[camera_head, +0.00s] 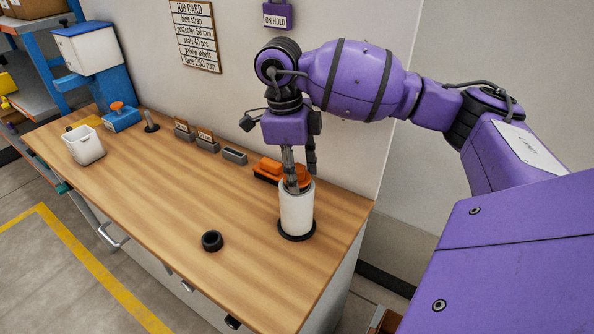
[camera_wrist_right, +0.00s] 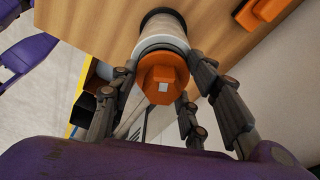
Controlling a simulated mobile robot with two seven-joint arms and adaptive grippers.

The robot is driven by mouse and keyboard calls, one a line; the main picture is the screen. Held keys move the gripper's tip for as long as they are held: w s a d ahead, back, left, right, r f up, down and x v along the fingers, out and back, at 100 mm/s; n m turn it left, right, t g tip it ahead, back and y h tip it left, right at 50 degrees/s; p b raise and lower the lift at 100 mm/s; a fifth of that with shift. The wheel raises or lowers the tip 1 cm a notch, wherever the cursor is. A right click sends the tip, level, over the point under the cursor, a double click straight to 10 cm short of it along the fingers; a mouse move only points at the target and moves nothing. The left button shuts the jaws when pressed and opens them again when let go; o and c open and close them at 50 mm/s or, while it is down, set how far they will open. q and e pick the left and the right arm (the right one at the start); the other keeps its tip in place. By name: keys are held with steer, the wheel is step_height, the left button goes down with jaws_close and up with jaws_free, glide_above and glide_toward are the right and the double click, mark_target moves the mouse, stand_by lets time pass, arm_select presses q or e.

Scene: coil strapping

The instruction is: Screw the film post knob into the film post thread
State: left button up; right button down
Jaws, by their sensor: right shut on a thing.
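The white film roll (camera_head: 296,210) stands upright on a round black base (camera_head: 297,236) at the right end of the bench. My right gripper (camera_head: 297,180) points down over its top, with its fingers shut around the orange film post knob. In the right wrist view the knob (camera_wrist_right: 161,78) sits between the fingers, in line with the film roll (camera_wrist_right: 161,42). The film post thread is hidden under the knob and inside the roll, so I cannot tell how far the knob is engaged. My left gripper is not in view.
A black ring (camera_head: 212,241) lies on the wooden bench (camera_head: 180,205). An orange tool (camera_head: 267,168) lies close behind the roll. Small grey holders (camera_head: 207,143) line the wall. A white bin (camera_head: 84,145) stands at the left. The bench's middle is mostly clear.

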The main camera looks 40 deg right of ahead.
steer(key=m, duration=0.1)
steer(key=m+p, duration=0.1)
steer(key=m, duration=0.3)
steer(key=shift+r+y+p, duration=0.3)
steer(key=shift+p, duration=0.1)
steer(key=shift+w+f+m, duration=0.1)
steer(key=shift+m, duration=0.7)
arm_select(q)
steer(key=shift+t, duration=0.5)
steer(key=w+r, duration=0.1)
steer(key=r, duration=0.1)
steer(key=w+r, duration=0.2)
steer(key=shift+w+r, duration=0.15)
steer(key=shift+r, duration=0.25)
arm_select(e)
steer(key=shift+f, duration=0.1)
steer(key=shift+m+p, duration=0.55)
steer(key=shift+m, duration=0.45)
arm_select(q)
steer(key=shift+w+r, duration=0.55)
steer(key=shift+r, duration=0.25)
